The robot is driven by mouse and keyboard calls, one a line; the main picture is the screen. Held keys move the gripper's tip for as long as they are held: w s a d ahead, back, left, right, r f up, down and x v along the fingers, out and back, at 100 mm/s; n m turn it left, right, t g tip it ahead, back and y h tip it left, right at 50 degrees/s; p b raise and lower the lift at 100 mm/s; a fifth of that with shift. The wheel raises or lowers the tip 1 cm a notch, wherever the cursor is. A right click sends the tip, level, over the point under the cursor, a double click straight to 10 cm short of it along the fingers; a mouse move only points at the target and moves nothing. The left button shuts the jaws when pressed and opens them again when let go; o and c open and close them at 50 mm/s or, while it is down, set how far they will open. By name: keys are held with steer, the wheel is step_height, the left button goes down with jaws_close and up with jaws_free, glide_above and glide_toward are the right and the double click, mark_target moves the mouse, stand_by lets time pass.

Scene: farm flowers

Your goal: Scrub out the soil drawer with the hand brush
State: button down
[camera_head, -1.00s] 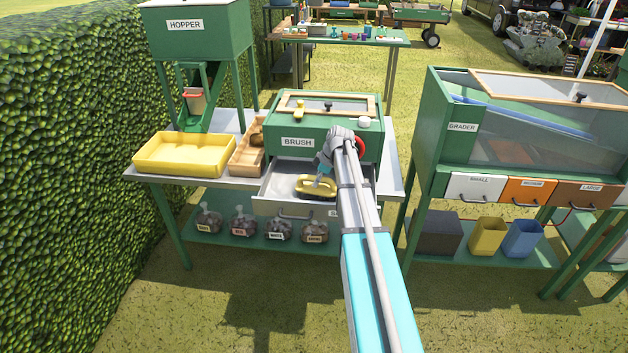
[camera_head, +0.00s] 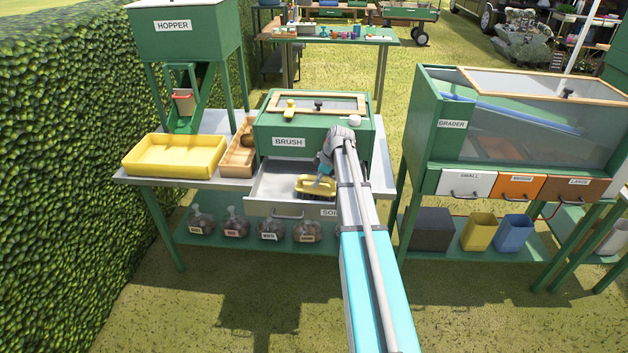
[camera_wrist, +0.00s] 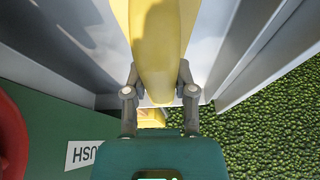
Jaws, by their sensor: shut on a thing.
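The soil drawer (camera_head: 272,187) is pulled open from the green box labelled BRUSH (camera_head: 300,121). It is a pale grey tray; its front label is partly hidden behind my arm. The hand brush (camera_head: 317,181) has a yellow body and dark bristles and is inside the drawer, toward its right side. My gripper (camera_head: 322,176) is shut on the brush. In the wrist view the yellow brush handle (camera_wrist: 158,50) lies between my two fingers (camera_wrist: 159,85), with grey drawer walls (camera_wrist: 75,45) around it. Whether the bristles touch the drawer floor is hard to tell.
A yellow tray (camera_head: 175,158) and a wooden box (camera_head: 239,152) stand left of the green box, below the hopper (camera_head: 185,30). Several bags (camera_head: 270,229) sit on the lower shelf. The grader (camera_head: 515,130) stands to the right. Grass is open in front.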

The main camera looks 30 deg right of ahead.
mark_target(305, 177)
steer(key=shift+s+d, duration=0.4)
steer(key=shift+d, duration=0.3)
steer(key=shift+f, duration=0.1)
steer(key=shift+a, duration=0.15)
steer(key=shift+w+a, duration=0.8)
steer(key=shift+a, duration=0.35)
steer(key=shift+a, duration=0.1)
steer(key=shift+w+a, duration=0.4)
steer(key=shift+a, duration=0.2)
steer(key=shift+w+a, duration=0.35)
steer(key=shift+a, duration=0.25)
steer(key=shift+a, duration=0.1)
steer(key=shift+w+a, duration=0.45)
steer(key=shift+a, duration=0.15)
steer(key=shift+w+a, duration=0.4)
steer(key=shift+a, duration=0.2)
